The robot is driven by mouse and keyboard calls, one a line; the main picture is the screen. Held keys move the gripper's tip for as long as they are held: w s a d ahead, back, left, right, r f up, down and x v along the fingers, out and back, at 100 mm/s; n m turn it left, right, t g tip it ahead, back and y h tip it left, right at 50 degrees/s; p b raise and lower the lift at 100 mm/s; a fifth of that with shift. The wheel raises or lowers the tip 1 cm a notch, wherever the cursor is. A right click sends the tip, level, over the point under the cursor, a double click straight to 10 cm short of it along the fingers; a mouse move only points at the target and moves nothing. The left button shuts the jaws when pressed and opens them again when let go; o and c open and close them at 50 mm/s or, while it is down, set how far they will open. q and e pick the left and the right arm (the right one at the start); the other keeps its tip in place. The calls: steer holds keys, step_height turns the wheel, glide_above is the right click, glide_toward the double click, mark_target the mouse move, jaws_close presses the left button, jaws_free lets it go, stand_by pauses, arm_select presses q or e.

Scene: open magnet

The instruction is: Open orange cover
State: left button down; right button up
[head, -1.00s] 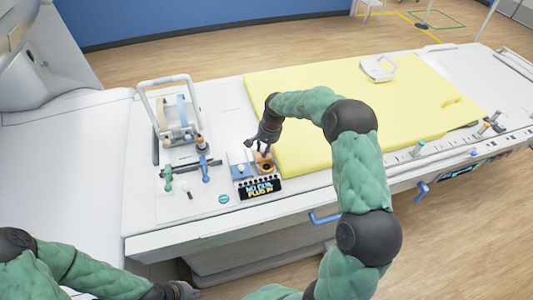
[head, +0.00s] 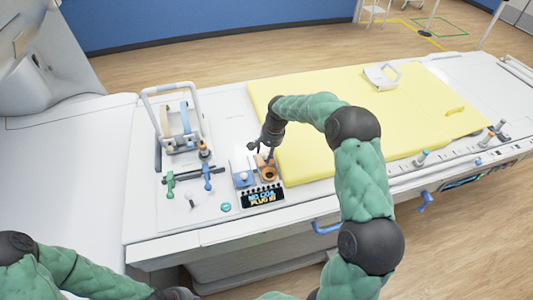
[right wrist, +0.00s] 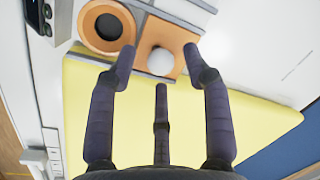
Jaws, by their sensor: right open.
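The orange cover (head: 262,160) is on the small connector box near the bed's front edge. In the right wrist view an orange plate (right wrist: 178,38) with a white round knob stands beside an orange ring (right wrist: 103,27) with a dark opening. The ring also shows in the head view (head: 268,174). The cover appears swung back from the ring. My right gripper (head: 262,148) is open just above and behind it; in the wrist view its fingers (right wrist: 160,65) spread around the plate without clearly gripping it. My left gripper (head: 176,294) is at the bottom edge, its fingers hard to make out.
A blue cover (head: 241,176) sits left of the orange ring, above a display panel (head: 262,195). Green and blue clamps (head: 190,180) and a white frame (head: 172,115) stand to the left. The yellow mat (head: 330,105) lies to the right.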

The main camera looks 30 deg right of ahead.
step_height(320, 180, up, 11)
steer(key=s+d, duration=0.1)
steer(key=shift+s+d, duration=0.25)
steer(key=shift+s, duration=0.05)
stand_by(0.4)
